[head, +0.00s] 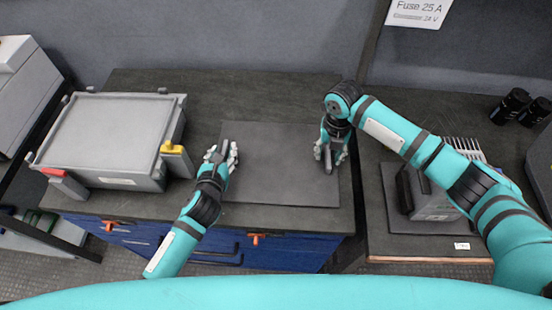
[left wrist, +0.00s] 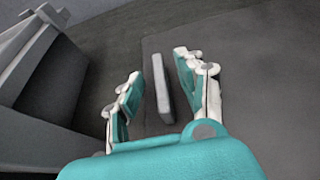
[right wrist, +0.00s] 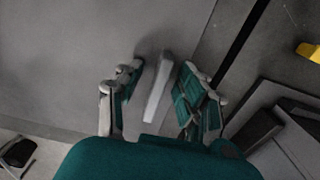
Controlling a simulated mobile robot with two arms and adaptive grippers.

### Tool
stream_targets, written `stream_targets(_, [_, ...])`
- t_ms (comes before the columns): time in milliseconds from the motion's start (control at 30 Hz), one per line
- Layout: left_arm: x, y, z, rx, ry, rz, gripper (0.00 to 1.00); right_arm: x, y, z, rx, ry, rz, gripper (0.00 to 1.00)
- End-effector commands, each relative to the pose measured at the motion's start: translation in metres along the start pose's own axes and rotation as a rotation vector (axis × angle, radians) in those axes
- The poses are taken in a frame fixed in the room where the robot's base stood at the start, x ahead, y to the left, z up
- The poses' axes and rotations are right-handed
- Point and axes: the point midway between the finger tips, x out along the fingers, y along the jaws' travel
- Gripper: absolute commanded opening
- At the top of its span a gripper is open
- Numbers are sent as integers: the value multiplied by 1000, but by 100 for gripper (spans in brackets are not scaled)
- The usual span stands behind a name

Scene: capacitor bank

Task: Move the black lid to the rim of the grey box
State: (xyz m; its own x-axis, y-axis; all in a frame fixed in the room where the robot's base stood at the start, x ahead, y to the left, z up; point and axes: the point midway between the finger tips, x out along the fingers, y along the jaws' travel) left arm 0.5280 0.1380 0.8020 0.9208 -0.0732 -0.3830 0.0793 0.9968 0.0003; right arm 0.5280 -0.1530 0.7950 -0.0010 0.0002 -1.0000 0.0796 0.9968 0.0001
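The black lid (head: 280,190) lies flat on the dark worktop as a thin dark plate with an upright grey bar handle at each side. The grey box (head: 115,175) stands to its left in the head view, with a pale flat top inside its rim. My left gripper (head: 221,154) is open around the left handle (left wrist: 162,88), with gaps on both sides. My right gripper (head: 330,152) is open around the right handle (right wrist: 158,88), also with gaps. The fingers partly hide the handles in the head view.
A yellow-topped latch (head: 172,148) and a red-topped latch (head: 55,172) stick out at the box's sides. On the right bench are a grey device with a black handle (head: 404,190) and black cylinders (head: 511,105). The worktop behind the lid is clear.

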Motion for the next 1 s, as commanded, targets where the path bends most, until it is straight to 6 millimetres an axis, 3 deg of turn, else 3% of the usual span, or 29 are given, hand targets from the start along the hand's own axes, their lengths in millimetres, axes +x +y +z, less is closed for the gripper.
stream_targets(233, [0,0,0,0,0,0,38,0,0,0,0,0,0,38])
stream_targets(533, [0,0,0,0,0,0,0,0,0,0,0,0,0,0])
stream_targets(1000, [0,0,0,0,1,0,0,0,0,0,1,-1,0,0])
